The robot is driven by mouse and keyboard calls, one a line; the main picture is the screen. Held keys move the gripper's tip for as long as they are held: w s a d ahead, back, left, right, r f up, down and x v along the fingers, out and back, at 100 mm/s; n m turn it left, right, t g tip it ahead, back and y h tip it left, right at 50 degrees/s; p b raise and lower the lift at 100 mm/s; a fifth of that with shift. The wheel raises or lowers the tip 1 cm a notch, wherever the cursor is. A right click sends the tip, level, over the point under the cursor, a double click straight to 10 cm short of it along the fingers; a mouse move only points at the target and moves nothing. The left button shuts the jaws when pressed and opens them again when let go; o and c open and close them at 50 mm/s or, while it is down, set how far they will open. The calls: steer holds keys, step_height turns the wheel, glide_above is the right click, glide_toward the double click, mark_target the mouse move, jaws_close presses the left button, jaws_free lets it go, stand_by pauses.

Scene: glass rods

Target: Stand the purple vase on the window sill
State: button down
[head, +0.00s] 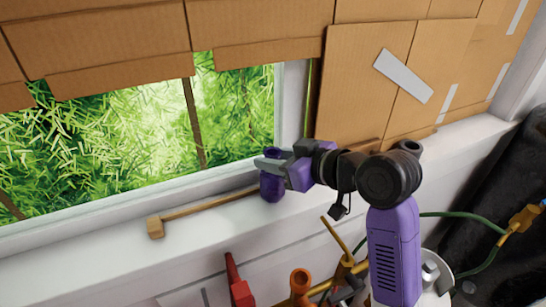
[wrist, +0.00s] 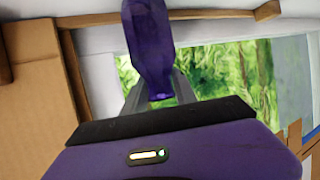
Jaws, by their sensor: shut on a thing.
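The purple vase (head: 272,188) is upright at the white window sill (head: 330,184) in the head view, in front of the window's right part. My gripper (head: 268,164) reaches in from the right and is shut on the vase near its top. The vase's base appears at the sill's surface; I cannot tell whether it touches or hangs just above. In the wrist view the vase (wrist: 148,45) shows between the grey fingers (wrist: 160,92), which partly cover the view behind it.
A wooden stick with a block end (head: 156,228) lies along the sill, left of and behind the vase. A dark round object (head: 410,147) sits on the sill to the right. Red (head: 240,288) and orange (head: 300,286) tools are below the sill. Cardboard (head: 360,85) covers the wall.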

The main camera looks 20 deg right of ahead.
steer(key=c, duration=1)
jaws_free()
steer(key=shift+f, duration=0.1)
steer(key=shift+s+r, duration=0.1)
steer(key=shift+r, duration=0.1)
steer(key=b+v, duration=0.1)
steer(key=v, duration=1)
steer(key=shift+s+d+r, duration=0.15)
steer(key=shift+s+d, duration=0.05)
steer(key=shift+s, duration=0.1)
